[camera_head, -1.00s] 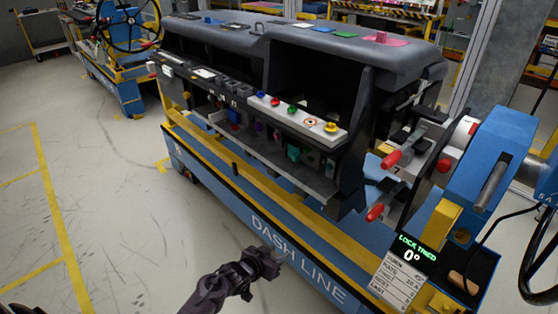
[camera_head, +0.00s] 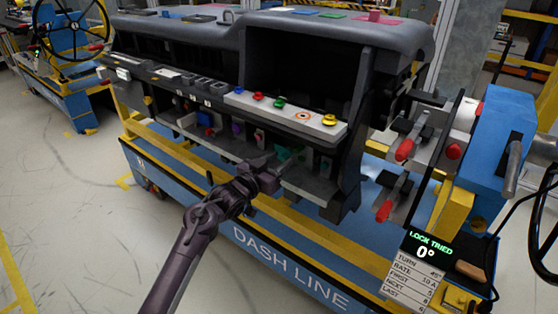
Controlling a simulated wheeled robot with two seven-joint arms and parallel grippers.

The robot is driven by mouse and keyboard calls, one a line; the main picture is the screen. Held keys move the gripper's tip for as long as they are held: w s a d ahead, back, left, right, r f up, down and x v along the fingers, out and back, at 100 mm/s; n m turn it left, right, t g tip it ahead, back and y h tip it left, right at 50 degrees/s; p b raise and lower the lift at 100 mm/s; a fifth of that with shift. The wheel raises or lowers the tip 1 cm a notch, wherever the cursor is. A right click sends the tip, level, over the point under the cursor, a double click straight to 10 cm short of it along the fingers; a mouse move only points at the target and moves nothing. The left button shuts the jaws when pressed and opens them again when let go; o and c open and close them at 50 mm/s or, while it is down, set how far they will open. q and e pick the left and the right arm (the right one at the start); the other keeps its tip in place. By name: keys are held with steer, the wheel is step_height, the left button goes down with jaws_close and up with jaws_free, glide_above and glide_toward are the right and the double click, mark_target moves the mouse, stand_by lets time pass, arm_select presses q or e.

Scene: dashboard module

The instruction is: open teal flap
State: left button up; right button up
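The teal flap (camera_head: 284,153) is a small patch in the recess below the front edge of the dashboard module (camera_head: 335,49). My gripper covers part of it, so I cannot tell how far it is open. My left gripper (camera_head: 272,168) is in front of the recess, just below and left of the teal flap. I cannot tell whether they touch, nor whether the fingers are open or shut. My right gripper is not in view.
A switch strip with coloured buttons (camera_head: 291,113) runs above the recess. A yellow rail (camera_head: 310,235) and the blue cart side lie below. Red-handled clamps (camera_head: 404,149) and a blue fixture (camera_head: 497,140) stand at the right. Free floor lies at the left.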

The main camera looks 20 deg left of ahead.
arm_select(q)
steer(key=shift+w+d, duration=0.15)
steer(key=shift+w, duration=0.15)
jaws_close()
